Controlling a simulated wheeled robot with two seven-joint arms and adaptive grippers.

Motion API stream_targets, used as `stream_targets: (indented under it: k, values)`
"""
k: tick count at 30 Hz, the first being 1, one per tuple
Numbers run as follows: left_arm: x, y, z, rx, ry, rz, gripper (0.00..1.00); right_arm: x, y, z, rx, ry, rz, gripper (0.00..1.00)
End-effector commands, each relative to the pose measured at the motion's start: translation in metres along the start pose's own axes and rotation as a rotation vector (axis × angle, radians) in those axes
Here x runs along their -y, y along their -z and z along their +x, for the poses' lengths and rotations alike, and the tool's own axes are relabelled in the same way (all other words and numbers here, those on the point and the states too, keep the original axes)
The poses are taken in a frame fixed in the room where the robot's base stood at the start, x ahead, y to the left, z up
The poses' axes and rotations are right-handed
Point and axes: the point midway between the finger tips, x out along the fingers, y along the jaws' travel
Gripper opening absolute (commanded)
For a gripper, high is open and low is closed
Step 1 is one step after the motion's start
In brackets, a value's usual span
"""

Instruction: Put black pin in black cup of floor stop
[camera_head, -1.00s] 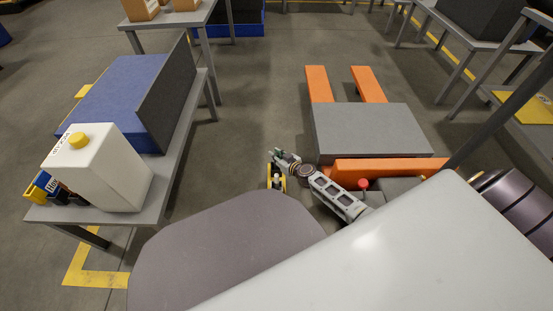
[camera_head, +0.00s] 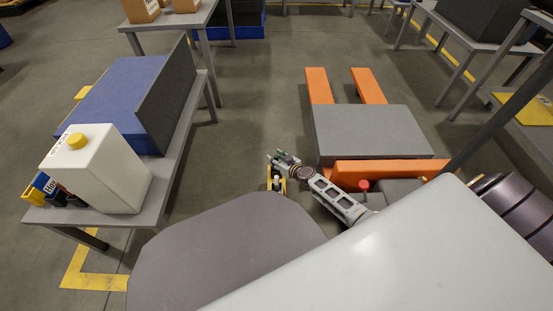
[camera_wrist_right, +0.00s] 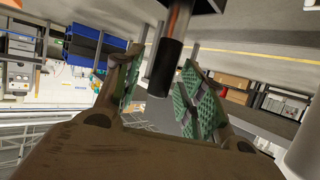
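My right gripper (camera_head: 279,157) is low near the floor in the head view, just above a small yellow part with dark and pale pieces (camera_head: 277,182), which may be the floor stop. In the right wrist view my right gripper (camera_wrist_right: 163,92) has its two green-padded fingers spread apart. A black cylinder (camera_wrist_right: 165,66), which looks like the black pin, reaches in from the top edge between the fingers, with visible gaps on both sides. An orange section shows above its dark shaft. I cannot make out the black cup. My left gripper is not in view.
An orange pallet truck (camera_head: 390,172) with a grey plate (camera_head: 372,131) stands right of my arm. At left, a grey table (camera_head: 185,165) bears a white canister (camera_head: 100,175) and a blue box (camera_head: 115,95).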

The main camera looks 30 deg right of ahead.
Motion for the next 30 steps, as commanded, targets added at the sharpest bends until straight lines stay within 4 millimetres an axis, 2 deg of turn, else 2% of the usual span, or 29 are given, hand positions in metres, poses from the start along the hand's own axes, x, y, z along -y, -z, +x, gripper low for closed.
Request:
stream_targets:
  k: [13, 30]
  values:
    - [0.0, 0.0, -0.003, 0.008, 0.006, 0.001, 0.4, 0.0, 0.004, -0.002, 0.0, 0.0, 0.001, 0.4]
    - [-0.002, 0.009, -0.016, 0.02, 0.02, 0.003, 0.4, 0.0, 0.002, -0.049, 0.001, 0.0, 0.0, 0.4]
